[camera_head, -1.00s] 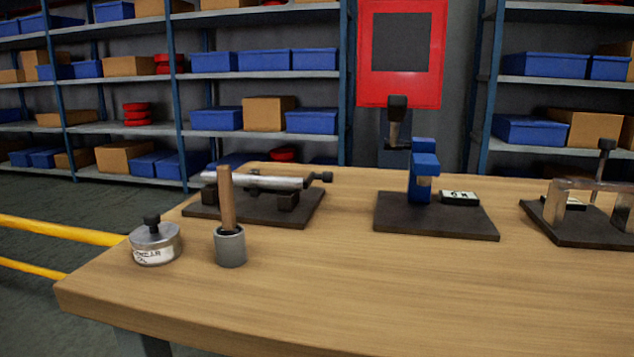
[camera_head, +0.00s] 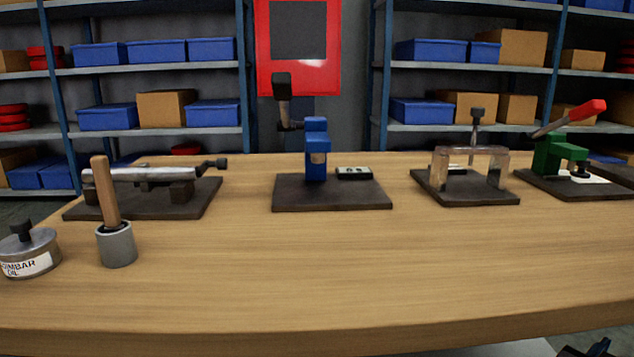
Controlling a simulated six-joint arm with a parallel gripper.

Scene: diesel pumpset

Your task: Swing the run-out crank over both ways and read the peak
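A grey shaft (camera_head: 150,174) lies across dark blocks on a dark base plate (camera_head: 85,210) at the left of the bench. A small crank with a dark knob (camera_head: 215,164) is at its right end; it appears to be the run-out crank. No readable dial or peak value shows on it. Dark parts that may be my gripper (camera_head: 592,349) are cut off at the bottom right, in front of the bench and far from the crank. Whether the fingers are open or shut does not show.
A pot with a wooden handle (camera_head: 116,246) and a labelled tin (camera_head: 28,255) stand front left. The front middle is clear.

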